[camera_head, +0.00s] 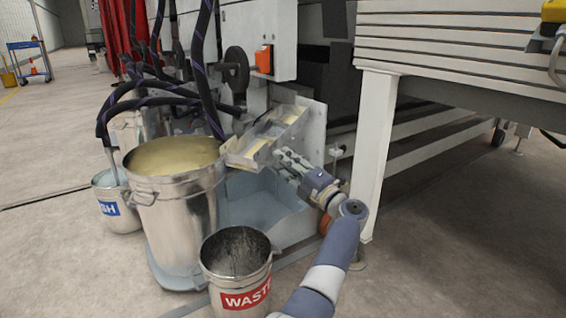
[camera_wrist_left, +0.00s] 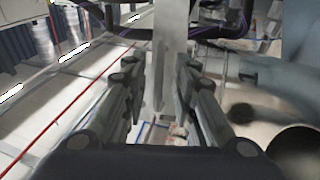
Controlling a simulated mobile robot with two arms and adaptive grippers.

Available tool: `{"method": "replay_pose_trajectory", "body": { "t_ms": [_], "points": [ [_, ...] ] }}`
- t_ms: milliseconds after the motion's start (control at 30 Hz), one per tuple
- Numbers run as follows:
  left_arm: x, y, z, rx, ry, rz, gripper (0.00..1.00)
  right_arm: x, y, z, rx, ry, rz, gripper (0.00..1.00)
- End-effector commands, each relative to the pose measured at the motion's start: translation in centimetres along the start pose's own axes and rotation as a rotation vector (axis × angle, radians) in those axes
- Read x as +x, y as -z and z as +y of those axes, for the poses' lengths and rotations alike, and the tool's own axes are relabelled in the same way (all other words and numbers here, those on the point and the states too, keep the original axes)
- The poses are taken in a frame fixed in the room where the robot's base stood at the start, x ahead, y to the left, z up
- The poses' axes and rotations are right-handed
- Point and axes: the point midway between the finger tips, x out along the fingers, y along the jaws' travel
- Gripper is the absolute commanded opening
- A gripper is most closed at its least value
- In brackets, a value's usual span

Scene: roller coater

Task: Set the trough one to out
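The trough (camera_head: 257,146) is a slanted metal tray with yellowish stuff in it, fixed to the side of the machine in the middle of the head view. It juts out over a pale blue-grey base. My left gripper (camera_head: 286,162) is just right of and below its near end. In the left wrist view the two fingers of my left gripper (camera_wrist_left: 157,80) are apart. A pale upright plate (camera_wrist_left: 171,45) shows between and beyond the fingers; I cannot tell whether they touch it. My right gripper is not in view.
A large metal drum (camera_head: 180,205) with yellowish content stands left of the trough. A waste bucket (camera_head: 237,270) is in front, and a smaller bucket (camera_head: 117,205) stands left. A white machine leg (camera_head: 373,150) rises right of my gripper. Dark hoses (camera_head: 200,70) hang above the drum.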

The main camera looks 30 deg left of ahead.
Motion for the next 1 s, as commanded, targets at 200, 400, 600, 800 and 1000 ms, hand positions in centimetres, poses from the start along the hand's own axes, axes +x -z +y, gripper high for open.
{"method": "replay_pose_trajectory", "body": {
  "t_ms": [200,400,600,800,1000],
  "points": [
    [0.2,0.1,0.1,-0.002,-0.002,0.004,0.28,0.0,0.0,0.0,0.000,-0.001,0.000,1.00],
    [-0.9,0.1,0.0,-0.002,0.000,0.002,0.28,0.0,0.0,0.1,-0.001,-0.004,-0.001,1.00],
    [-4.4,0.0,0.0,-0.001,0.001,0.000,0.28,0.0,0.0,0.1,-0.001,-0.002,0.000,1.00],
    [-6.9,0.0,0.1,-0.002,0.000,0.001,0.28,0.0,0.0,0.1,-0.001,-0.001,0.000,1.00],
    [-7.5,0.0,0.1,-0.002,-0.001,0.003,0.28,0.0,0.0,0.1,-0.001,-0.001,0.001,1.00]
  ]
}}
